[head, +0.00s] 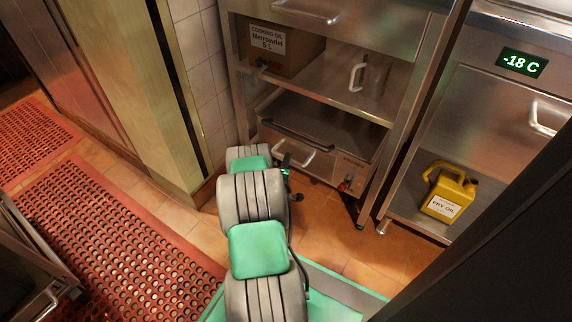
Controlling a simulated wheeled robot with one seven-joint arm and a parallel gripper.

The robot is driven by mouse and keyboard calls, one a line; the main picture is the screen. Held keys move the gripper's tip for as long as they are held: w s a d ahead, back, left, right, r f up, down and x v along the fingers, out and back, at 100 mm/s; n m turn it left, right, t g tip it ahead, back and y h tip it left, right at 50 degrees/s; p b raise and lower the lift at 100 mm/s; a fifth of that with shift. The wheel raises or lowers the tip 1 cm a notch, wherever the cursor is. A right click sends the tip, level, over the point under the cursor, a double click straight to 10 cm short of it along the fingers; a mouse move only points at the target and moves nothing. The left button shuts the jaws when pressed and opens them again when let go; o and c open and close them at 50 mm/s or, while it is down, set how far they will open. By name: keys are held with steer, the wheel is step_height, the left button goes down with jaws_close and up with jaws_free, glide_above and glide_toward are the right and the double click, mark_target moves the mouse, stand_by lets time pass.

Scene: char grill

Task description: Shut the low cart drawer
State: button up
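The steel cart (330,95) stands against the wall at the top centre. Its low drawer (345,172) is at the bottom, with a light bar handle (295,158) on its front. A dark bar runs along the top edge of the drawer front, and a shadowed space shows behind it. The drawer seems to stand out from the cart, but I cannot tell how far. My gripper (288,168) is small and dark at the end of my grey and green arm, close to the drawer handle. My arm partly hides it, and I cannot tell whether it touches the handle.
A cooking oil box (282,52) sits on the cart's middle shelf. A yellow fry oil jug (447,192) stands on the low shelf of the freezer unit (500,110) at right. Red perforated mats (110,235) cover the floor at left. Tiles (330,225) before the cart are clear.

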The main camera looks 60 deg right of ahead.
steer(key=p+v, duration=0.1)
steer(key=v, duration=0.4)
steer(key=shift+r, duration=0.1)
